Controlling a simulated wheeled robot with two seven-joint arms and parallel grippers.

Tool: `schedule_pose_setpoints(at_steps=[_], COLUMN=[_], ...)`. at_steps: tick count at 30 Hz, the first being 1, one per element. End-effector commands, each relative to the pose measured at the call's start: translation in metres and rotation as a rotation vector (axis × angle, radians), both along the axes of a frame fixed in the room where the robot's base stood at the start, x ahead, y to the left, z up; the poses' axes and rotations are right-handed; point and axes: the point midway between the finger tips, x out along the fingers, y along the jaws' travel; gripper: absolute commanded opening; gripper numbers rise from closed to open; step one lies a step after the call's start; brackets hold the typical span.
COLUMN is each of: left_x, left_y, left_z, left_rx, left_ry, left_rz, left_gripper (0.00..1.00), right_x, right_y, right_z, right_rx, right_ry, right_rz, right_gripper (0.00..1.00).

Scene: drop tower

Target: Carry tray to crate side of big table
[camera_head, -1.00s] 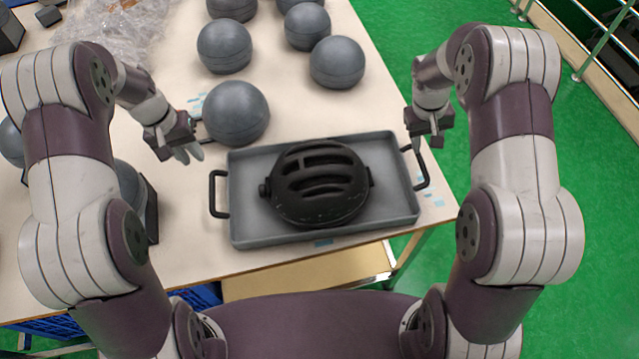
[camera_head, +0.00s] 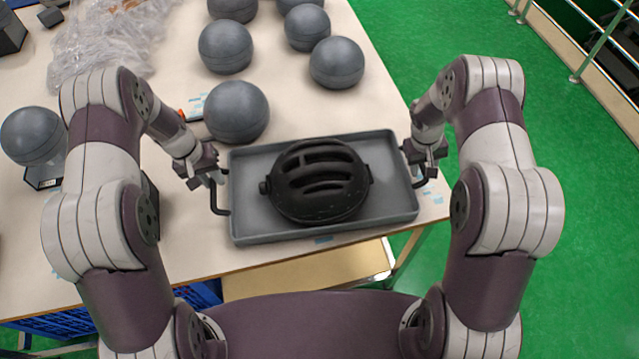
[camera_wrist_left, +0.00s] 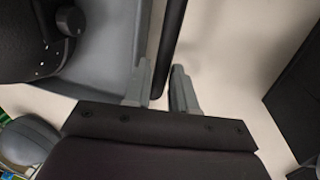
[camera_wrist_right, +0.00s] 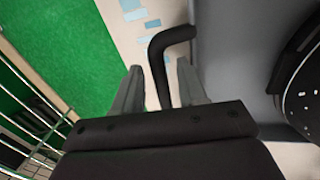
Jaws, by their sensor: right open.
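The grey tray (camera_head: 245,225) lies on the big table with a black slotted, rounded object (camera_head: 320,180) in it. My left gripper (camera_head: 212,178) is at the tray's left handle (camera_head: 220,210). In the left wrist view the dark handle bar (camera_wrist_left: 168,45) runs between the two fingers (camera_wrist_left: 160,88), which stand close to it; I cannot tell whether they touch it. My right gripper (camera_head: 424,158) is at the tray's right handle (camera_head: 418,183). In the right wrist view its fingers (camera_wrist_right: 160,85) are apart, with the handle (camera_wrist_right: 170,40) between them.
Several grey balls (camera_head: 236,111) stand on the table (camera_head: 190,245) behind and left of the tray. Crumpled clear plastic (camera_head: 110,40) lies at the far left. Green floor (camera_head: 580,190) is open to the right, with a railing (camera_head: 600,40) beyond.

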Motion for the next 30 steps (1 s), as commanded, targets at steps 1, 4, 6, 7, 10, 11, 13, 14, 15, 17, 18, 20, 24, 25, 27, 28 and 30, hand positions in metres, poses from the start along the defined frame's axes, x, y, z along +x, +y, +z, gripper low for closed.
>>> schedule_pose_setpoints(at_steps=[1,4,6,7,10,11,13,14,15,17,18,20,24,25,27,28,30], left_x=[-0.0005,-0.0001,0.0001,0.0003,0.0003,0.0003,0.0001,0.0001,0.0001,0.0001,0.0001,0.0001,0.0001,0.0001,0.0007,0.0007,0.0008], left_y=[-0.0012,-0.0025,-0.0028,-0.0029,-0.0029,-0.0029,-0.0028,-0.0028,-0.0028,-0.0028,-0.0028,-0.0028,-0.0028,-0.0028,-0.0026,-0.0026,-0.0026], left_z=[-0.0048,-0.0112,-0.0132,-0.0136,-0.0138,-0.0138,-0.0138,-0.0137,-0.0137,-0.0136,-0.0136,-0.0135,-0.0134,-0.0134,-0.0123,-0.0118,-0.0083], left_rx=[0.0,0.0,0.0,0.0,0.0,0.0,0.0,0.0,0.0,0.0,0.0,0.0,0.0,0.0,0.0,0.0,0.0], left_ry=[0.002,0.001,0.0,0.0,-0.001,-0.001,0.0,0.0,0.0,0.0,0.0,0.0,0.0,0.0,-0.002,-0.002,-0.002], left_rz=[0.0,0.001,0.001,0.001,0.001,0.001,0.0,0.0,0.0,0.0,0.0,0.0,0.0,0.0,0.0,0.0,0.0], left_gripper=[0.25,0.25,0.25,0.25,0.25,0.25,0.25,0.25,0.12,0.0,0.0,0.0,0.0,0.0,0.0,0.0,0.0], right_x=[-0.0002,0.0002,0.0004,0.0005,0.0005,0.0005,0.0004,0.0004,0.0004,0.0003,0.0003,0.0003,0.0002,0.0002,0.0009,0.0009,0.0009], right_y=[-0.001,-0.0022,-0.0025,-0.0026,-0.0027,-0.0027,-0.0027,-0.0027,-0.0026,-0.0026,-0.0025,-0.0025,-0.0025,-0.0025,-0.0027,-0.0027,-0.0027], right_z=[-0.0047,-0.0111,-0.0129,-0.0133,-0.0136,-0.0136,-0.0136,-0.0135,-0.0136,-0.0136,-0.0135,-0.0135,-0.0134,-0.0134,-0.0123,-0.0117,-0.0083], right_rx=[0.0,0.0,0.0,0.0,0.0,0.0,0.0,0.0,0.0,0.0,0.0,0.0,0.0,0.0,-0.001,-0.001,-0.001], right_ry=[0.001,0.0,-0.001,-0.001,-0.002,-0.001,-0.001,-0.001,-0.001,-0.001,-0.001,-0.001,-0.001,-0.001,-0.002,-0.002,-0.002], right_rz=[0.0,0.0,0.0,0.0,0.0,0.0,0.0,0.0,0.0,0.0,0.0,0.0,0.0,0.0,0.0,0.0,0.0], right_gripper=[0.42,0.42,0.42,0.42,0.42,0.42,0.42,0.42,0.29,0.09,0.0,0.0,0.0,0.0,0.0,0.0,0.0])
